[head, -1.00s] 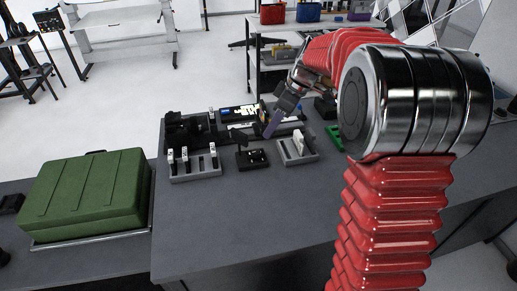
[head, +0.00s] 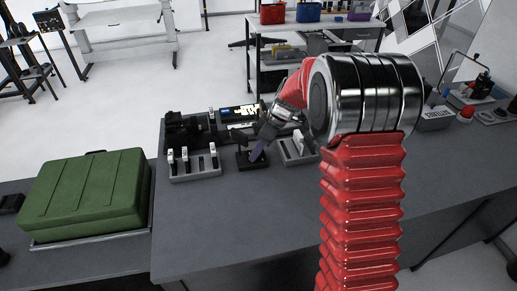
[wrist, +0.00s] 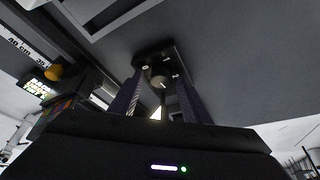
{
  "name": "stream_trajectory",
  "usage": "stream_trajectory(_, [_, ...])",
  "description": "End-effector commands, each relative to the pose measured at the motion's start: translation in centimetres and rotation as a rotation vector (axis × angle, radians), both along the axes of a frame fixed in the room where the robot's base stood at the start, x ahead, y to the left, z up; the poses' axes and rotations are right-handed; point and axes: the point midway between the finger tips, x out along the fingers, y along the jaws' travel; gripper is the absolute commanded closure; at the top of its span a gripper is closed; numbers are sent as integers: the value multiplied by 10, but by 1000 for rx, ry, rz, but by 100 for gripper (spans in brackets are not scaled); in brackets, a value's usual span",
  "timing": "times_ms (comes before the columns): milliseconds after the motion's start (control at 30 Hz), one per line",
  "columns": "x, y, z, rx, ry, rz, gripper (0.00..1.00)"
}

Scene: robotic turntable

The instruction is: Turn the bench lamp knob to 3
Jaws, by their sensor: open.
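A small black unit (head: 242,163) stands on the grey bench in the head view, partly hidden behind my gripper (head: 258,152). In the wrist view the dark base (wrist: 150,50) carries a round dark knob (wrist: 160,80) with small pale marks around it. I take this to be the lamp knob; its pointer and any numbers are too small to read. My gripper (wrist: 158,98) is open, its purple fingers pointing at the knob, one to each side in the wrist view. Whether they touch it cannot be told.
A grey rack (head: 195,172) with white-topped pieces stands left of the unit, and another grey holder (head: 297,152) stands close on the right. A lit display (head: 240,113) is behind. A green case (head: 88,195) lies far left. The bench front is clear.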

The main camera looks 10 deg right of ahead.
Motion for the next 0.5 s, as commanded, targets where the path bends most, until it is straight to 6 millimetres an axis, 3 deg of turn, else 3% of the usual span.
stream_trajectory(267, [0,0,-2,0,0,0,57])
stream_trajectory(500, [0,0,-1,0,0,0,72])
